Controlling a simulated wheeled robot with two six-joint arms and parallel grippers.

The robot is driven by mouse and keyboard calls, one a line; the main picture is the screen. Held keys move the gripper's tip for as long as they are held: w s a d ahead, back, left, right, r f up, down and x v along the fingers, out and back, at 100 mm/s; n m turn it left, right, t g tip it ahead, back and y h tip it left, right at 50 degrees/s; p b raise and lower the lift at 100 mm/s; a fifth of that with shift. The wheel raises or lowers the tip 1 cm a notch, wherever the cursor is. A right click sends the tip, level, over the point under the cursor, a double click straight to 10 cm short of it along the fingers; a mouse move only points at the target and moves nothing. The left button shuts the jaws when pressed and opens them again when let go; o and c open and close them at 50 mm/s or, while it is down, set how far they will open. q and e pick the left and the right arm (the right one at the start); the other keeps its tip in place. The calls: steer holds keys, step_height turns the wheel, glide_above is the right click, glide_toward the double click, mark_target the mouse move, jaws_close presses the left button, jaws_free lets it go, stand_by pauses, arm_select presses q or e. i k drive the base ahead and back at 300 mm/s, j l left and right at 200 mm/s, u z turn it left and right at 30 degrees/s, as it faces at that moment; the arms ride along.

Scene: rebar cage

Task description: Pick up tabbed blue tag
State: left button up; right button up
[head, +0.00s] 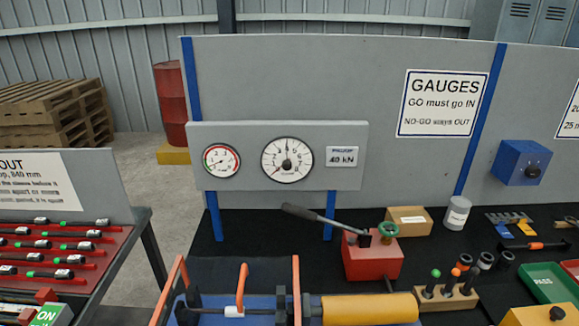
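A small blue tag (503,232) lies on the black bench top at the right, just below a grey toothed strip (508,217). A yellow tag (526,229) lies to its right. The blue tag is too small in the head view for me to make out a tab. Neither of my grippers can be made out in this view.
A wooden block (446,297) with several upright knobbed tools, a white canister (457,213), a cardboard box (409,220) and a red pump (372,258) stand left of the tags. A green tray (548,283) is in front. A blue box (521,162) is on the panel behind.

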mark_target(503, 230)
steer(key=z, duration=1.4)
steer(key=i+l, duration=0.1)
steer(key=l, duration=0.65)
steer(key=i+l+u, duration=0.15)
steer(key=l, duration=0.55)
